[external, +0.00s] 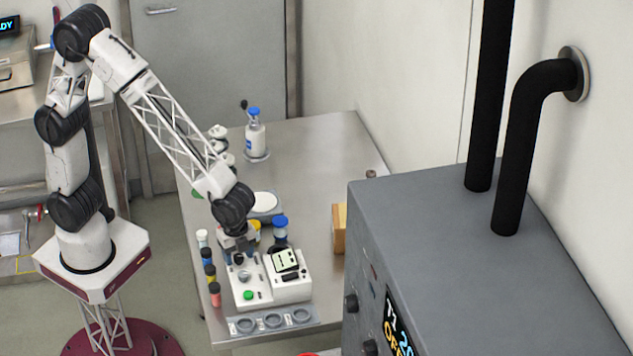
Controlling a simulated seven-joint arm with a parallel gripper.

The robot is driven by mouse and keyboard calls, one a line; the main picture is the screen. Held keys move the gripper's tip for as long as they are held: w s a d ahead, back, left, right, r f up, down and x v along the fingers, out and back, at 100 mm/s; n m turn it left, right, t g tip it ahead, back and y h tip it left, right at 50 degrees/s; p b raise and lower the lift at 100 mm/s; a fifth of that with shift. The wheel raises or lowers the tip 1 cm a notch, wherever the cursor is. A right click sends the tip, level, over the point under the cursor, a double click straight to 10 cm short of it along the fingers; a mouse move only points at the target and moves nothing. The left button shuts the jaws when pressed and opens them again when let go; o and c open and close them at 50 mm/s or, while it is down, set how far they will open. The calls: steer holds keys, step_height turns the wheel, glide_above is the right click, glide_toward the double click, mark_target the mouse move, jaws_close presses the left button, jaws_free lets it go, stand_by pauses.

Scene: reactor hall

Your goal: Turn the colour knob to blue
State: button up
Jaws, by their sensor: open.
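A white bench device (262,288) stands near the front of the steel table. A small grey round knob (243,276) sits on its top at the left, with a green button (248,295) in front of it. I cannot tell which colour the knob points to, or whether it is the colour knob; its markings are too small. My gripper (238,258) points down over the back left part of the device, just behind the grey knob. It is open and appears empty; whether the fingers touch anything is unclear.
Several small capped vials (209,272) line the device's left side. A tray with three round wells (272,323) lies in front. A blue-capped bottle (281,232) stands close behind, another (255,132) further back. A large grey cabinet (450,240) with black pipes stands right.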

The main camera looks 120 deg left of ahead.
steer(key=c, duration=0.9)
